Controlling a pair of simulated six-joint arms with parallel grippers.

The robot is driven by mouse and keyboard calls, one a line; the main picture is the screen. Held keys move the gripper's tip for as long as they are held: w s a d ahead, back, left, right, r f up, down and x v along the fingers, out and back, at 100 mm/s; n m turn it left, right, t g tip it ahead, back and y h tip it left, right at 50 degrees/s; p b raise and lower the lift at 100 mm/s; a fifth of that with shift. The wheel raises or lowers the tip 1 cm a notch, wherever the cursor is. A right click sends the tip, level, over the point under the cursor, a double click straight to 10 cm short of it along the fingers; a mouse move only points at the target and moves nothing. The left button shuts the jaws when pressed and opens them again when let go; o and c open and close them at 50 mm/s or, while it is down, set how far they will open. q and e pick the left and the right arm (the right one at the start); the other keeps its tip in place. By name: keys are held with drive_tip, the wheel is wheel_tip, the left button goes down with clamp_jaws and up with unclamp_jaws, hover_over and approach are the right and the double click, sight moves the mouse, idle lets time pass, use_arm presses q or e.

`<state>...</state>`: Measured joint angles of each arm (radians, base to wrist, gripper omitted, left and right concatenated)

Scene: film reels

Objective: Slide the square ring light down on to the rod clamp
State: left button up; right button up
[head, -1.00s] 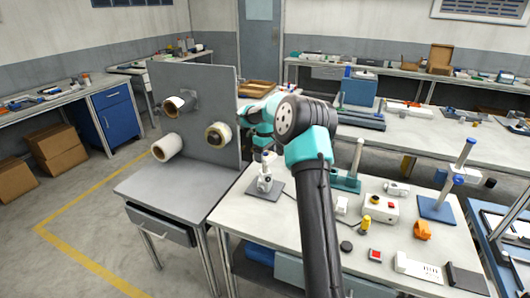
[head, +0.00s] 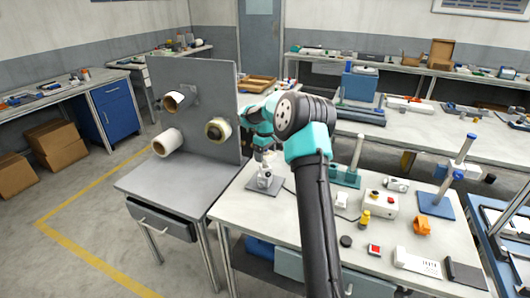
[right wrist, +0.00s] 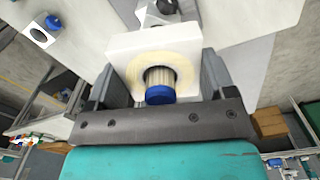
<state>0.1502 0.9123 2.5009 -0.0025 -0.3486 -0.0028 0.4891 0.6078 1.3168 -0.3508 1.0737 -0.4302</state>
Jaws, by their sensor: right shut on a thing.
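The square ring light (right wrist: 135,45) is white with a cream ring around a round opening. My right gripper (right wrist: 158,75) is shut on it, with one jaw at each side, in the right wrist view. A ribbed pale part with a blue end (right wrist: 160,95) shows in the opening; I cannot tell how far it passes through. In the head view my right wrist hides most of the gripper and ring light. Just below it is a small white and grey stand (head: 265,180) on a dark square base. I cannot clearly make out the rod clamp. My left gripper is out of view.
A grey upright panel (head: 205,80) with several reels stands left of the workbench (head: 240,215). A green-based post (head: 357,155), a white control box (head: 380,203) and a blue-based post (head: 437,203) stand to the right. Bare bench lies in front of the small stand.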

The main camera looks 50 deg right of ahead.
drive_tip(key=shift+f, duration=0.95)
drive_tip(key=shift+f, duration=0.15)
drive_tip(key=o, duration=1)
drive_tip(key=shift+s+a+f, duration=0.1)
drive_tip(key=shift+f, duration=0.05)
wheel_tip(320, 180, up, 18)
drive_tip(key=shift+r, duration=0.15)
